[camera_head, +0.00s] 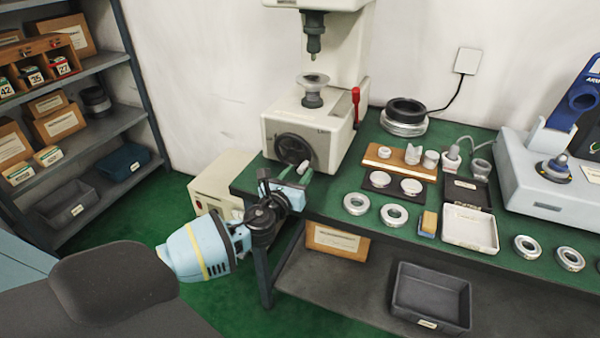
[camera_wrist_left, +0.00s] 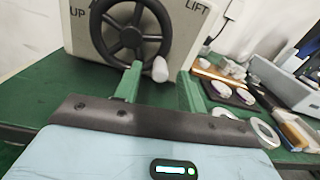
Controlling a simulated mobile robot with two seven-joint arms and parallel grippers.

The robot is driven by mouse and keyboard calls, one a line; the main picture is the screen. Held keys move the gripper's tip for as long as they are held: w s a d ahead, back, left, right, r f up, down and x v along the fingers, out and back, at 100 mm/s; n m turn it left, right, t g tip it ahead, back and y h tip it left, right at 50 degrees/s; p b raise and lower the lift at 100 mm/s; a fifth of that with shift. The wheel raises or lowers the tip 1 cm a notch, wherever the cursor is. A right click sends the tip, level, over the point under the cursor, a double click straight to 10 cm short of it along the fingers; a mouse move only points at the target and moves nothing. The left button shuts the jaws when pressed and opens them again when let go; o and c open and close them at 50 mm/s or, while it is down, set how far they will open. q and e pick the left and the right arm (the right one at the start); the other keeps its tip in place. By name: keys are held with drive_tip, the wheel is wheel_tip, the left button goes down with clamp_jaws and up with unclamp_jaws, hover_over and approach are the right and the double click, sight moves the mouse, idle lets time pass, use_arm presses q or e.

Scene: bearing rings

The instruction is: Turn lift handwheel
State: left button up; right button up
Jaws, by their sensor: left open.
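The lift handwheel (camera_head: 293,149) is a dark spoked wheel on the front of the cream tester. In the left wrist view the handwheel (camera_wrist_left: 131,37) sits between the printed words UP and LIFT. Its pale handle knob (camera_wrist_left: 160,69) is at the lower right of the rim. My left gripper (camera_head: 293,170) is open just in front of and below the wheel. My right gripper is out of view.
The tester (camera_head: 335,130) stands at the left end of the green bench, with a red lever (camera_head: 356,104) on its right. Several rings (camera_head: 393,215), a wooden block (camera_head: 400,162) and a white tray (camera_head: 470,228) lie to the right. A cream box (camera_head: 213,184) stands below left.

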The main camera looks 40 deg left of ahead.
use_arm(q)
drive_tip(key=shift+w+a, duration=0.1)
drive_tip(key=shift+w, duration=0.6)
drive_tip(key=shift+c, duration=0.4)
clamp_jaws()
drive_tip(key=shift+r, duration=0.1)
